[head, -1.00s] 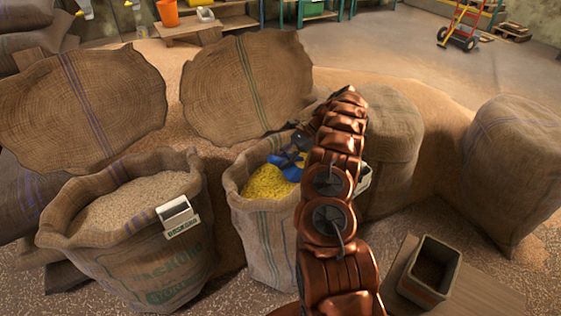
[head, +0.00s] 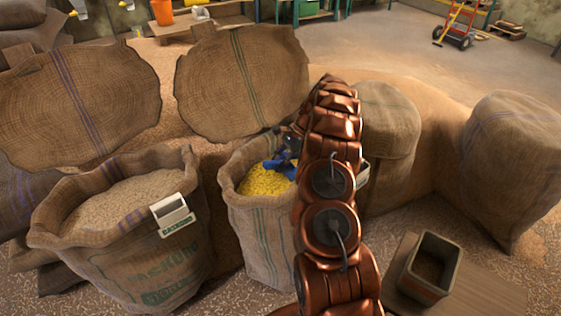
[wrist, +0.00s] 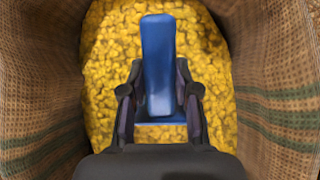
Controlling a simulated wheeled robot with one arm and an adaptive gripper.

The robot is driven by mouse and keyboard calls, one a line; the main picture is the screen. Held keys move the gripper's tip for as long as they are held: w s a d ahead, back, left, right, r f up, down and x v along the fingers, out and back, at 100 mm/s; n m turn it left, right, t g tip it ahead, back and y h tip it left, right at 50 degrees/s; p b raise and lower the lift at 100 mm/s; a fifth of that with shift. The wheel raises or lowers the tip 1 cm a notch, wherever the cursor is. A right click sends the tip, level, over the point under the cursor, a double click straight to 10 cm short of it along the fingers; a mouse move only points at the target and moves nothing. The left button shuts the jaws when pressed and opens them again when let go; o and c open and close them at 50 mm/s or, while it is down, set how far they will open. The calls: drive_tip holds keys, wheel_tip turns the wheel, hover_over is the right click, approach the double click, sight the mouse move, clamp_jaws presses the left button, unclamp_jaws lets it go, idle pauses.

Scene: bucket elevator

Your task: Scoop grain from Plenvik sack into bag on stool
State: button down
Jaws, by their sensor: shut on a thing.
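An open burlap sack (head: 262,228) with green stripes holds yellow grain (head: 262,183); its name tag is hidden behind my arm, so I cannot read it. My gripper (head: 287,148) is inside the sack's mouth, shut on the blue handle of a scoop (head: 279,165). In the wrist view, my gripper (wrist: 160,98) has its fingers on both sides of the upright blue scoop handle (wrist: 158,60), over the yellow grain (wrist: 108,55). The scoop's lower part is mostly hidden. An open square-mouthed bag (head: 430,266) stands on a wooden stool top (head: 474,292) at lower right.
A sack of pale grain (head: 130,245) with a white tag holder (head: 173,214) stands at left. Full sacks stand behind right (head: 387,135) and far right (head: 508,170). Open floor lies at the back right.

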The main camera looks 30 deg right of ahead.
drive_tip(key=shift+a+r+h+p, duration=0.25)
drive_tip(key=shift+r+h+p, duration=0.2)
drive_tip(key=shift+r+p, duration=0.55)
drive_tip(key=shift+a+r+h+p, duration=0.35)
drive_tip(key=shift+r+p, duration=0.5)
drive_tip(key=shift+r, duration=0.4)
drive_tip(key=shift+a+r+h+p, duration=0.2)
drive_tip(key=shift+r+h+p, duration=0.3)
drive_tip(key=shift+r+p, duration=0.5)
drive_tip(key=shift+w+a+r+h+p, duration=0.1)
drive_tip(key=shift+a+r+h+p, duration=0.2)
drive_tip(key=shift+a+h+p, duration=0.15)
drive_tip(key=shift+a+r+h+p, duration=0.1)
drive_tip(key=shift+a+h+p, duration=0.35)
drive_tip(key=shift+a+p, duration=0.3)
drive_tip(key=shift+h, duration=0.3)
drive_tip(key=shift+w+a+r+p, duration=0.1)
drive_tip(key=shift+a+r+p, duration=0.15)
drive_tip(key=shift+r, duration=0.4)
drive_tip(key=shift+s+a+r+p, duration=0.1)
drive_tip(key=shift+a+r+p, duration=0.1)
drive_tip(key=shift+r, duration=0.45)
drive_tip(key=shift+w+a+r+p, duration=0.15)
drive_tip(key=shift+r+p, duration=0.1)
drive_tip(key=shift+r, duration=0.4)
